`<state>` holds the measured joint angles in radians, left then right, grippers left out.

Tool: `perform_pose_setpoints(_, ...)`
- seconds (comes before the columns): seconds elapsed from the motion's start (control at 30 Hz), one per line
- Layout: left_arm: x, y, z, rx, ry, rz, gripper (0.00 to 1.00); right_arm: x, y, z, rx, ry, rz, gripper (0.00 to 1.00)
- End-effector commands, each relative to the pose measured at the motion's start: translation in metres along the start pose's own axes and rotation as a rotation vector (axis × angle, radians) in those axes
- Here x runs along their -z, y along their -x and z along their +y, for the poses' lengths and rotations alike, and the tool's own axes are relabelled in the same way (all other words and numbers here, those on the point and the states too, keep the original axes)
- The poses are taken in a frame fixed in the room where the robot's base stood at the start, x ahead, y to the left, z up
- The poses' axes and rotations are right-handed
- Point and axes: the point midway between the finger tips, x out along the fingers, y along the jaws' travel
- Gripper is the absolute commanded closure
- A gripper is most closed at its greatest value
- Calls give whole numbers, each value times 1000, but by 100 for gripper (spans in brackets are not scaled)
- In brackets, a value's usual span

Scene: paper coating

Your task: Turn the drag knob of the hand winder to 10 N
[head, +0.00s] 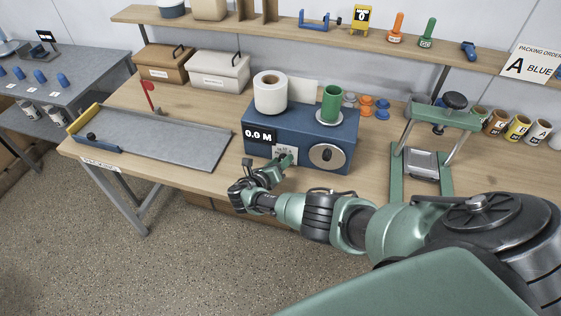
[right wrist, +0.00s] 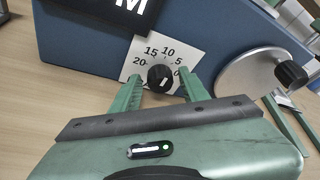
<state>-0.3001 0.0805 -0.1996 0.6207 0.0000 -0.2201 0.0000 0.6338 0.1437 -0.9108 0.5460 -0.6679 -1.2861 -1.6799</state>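The hand winder (head: 300,128) is a blue box on the bench, with a 0.0 M display, a white paper roll (head: 270,92) and a green core (head: 331,104) on top. Its black drag knob (right wrist: 160,78) sits on a white dial plate (right wrist: 190,55) marked 20, 15, 10, 5 and 0. A small white mark shows on the knob's lower right; I cannot tell exactly which number it points to. My right gripper (right wrist: 160,80) is open, a finger on each side of the knob, with gaps visible. It also shows at the winder's front in the head view (head: 284,164). My left gripper is out of view.
A crank disc (head: 327,156) with a black handle (right wrist: 291,73) is right of the dial. A green press (head: 396,165) stands further right. A grey tray (head: 170,140) lies left on the wooden bench. Several coloured cups line the right back.

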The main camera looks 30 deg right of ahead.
Motion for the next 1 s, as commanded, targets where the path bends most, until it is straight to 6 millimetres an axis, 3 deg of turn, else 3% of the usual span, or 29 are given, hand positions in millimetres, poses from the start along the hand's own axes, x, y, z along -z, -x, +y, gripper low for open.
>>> perform_pose_setpoints(0.37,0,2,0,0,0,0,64,-1,4,0,-1,-1,-1,50)
perform_pose_setpoints(0.8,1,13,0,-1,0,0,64,0,69,1,-3,-1,-1,50)
perform_pose_setpoints(1.0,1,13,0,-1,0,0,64,0,78,0,0,0,0,50)
